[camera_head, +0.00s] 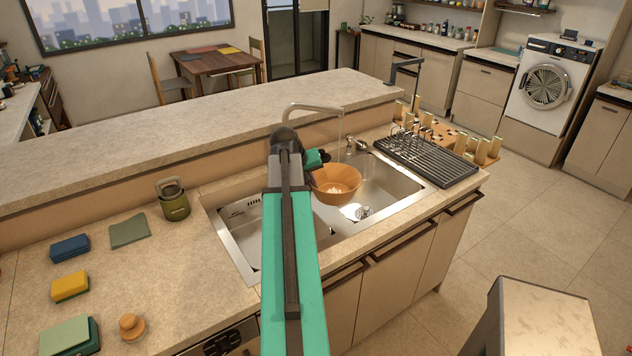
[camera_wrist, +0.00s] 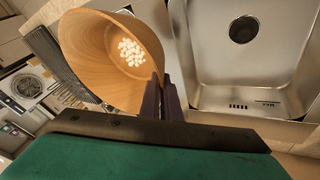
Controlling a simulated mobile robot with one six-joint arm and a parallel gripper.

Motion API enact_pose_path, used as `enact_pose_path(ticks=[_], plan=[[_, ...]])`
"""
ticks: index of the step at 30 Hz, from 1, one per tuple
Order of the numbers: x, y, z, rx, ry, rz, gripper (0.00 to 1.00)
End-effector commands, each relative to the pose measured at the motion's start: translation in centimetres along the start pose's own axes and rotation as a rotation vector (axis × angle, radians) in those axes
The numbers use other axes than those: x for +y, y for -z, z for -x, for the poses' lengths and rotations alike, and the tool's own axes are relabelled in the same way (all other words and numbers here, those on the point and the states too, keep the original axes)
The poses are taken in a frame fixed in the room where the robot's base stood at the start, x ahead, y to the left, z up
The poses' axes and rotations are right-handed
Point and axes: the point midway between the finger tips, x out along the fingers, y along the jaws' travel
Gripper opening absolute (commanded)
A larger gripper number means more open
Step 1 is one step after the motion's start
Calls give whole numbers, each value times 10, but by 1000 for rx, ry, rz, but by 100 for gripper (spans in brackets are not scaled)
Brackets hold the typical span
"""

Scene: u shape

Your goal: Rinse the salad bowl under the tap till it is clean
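The salad bowl (camera_head: 340,182) is orange-brown wood and hangs over the sink (camera_head: 382,180), below the tap's spout end (camera_head: 338,110). A thin pale vertical line, which looks like running water, drops from the spout towards the bowl. In the wrist view the bowl (camera_wrist: 95,50) is tilted to the camera, with a cluster of small white blobs (camera_wrist: 131,51) on its inside; I cannot tell whether they are dirt or foam. My gripper (camera_wrist: 162,92) has its dark fingers shut on the bowl's rim. In the head view my arm partly hides the gripper (camera_head: 311,170).
A black drying rack (camera_head: 428,158) stands right of the sink. A green canister (camera_head: 174,202), sponges (camera_head: 70,287), a cloth (camera_head: 129,231) and a wooden knob-like item (camera_head: 131,326) lie on the left counter. A raised ledge (camera_head: 215,125) runs behind. The other basin (camera_wrist: 245,65) looks empty.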

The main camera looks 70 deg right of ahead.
Motion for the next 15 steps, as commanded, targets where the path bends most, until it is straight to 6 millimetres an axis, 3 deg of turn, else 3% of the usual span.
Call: enact_pose_path(ticks=[4, 15], plan=[[14, -2, -4, -5, -7, -14, 0], [15, -3, -4, -5, -7, -15, 0]])
